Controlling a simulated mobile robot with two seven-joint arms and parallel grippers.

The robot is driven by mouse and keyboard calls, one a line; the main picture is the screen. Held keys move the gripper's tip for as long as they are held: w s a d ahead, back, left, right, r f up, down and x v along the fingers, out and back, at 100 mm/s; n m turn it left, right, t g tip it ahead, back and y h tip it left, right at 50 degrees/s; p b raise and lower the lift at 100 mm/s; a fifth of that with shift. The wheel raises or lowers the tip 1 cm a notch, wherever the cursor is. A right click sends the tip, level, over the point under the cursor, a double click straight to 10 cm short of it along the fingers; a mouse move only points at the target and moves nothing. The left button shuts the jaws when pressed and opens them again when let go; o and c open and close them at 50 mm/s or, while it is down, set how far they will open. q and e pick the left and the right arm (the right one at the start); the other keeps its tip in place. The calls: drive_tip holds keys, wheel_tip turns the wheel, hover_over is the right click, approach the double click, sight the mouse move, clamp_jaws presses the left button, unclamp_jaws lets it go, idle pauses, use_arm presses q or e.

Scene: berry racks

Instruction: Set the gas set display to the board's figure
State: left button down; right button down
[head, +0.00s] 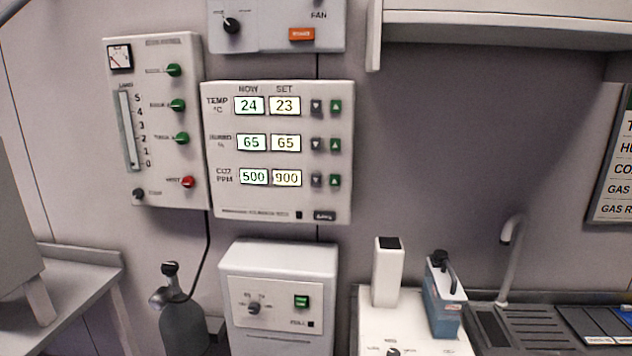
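The white control panel (278,205) hangs on the wall with NOW and SET columns. Its bottom row is labelled CO2 PPM; the set display (287,178) reads 900 and the now display (253,177) reads 500. Beside that row are a grey down button (316,180) and a green up button (335,181). The TEMP row reads 24 now and 23 set; the row below it reads 65 and 65. The board (611,160) at the right edge is cut off; only the starts of its lines show, with no figures visible. Neither gripper is in view.
A panel with a gauge and green knobs (154,125) is on the left. A gas cylinder (180,320) and a white unit (280,285) stand below. A sink tap (511,255), a blue box (443,300) and a white box (388,272) are at right.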

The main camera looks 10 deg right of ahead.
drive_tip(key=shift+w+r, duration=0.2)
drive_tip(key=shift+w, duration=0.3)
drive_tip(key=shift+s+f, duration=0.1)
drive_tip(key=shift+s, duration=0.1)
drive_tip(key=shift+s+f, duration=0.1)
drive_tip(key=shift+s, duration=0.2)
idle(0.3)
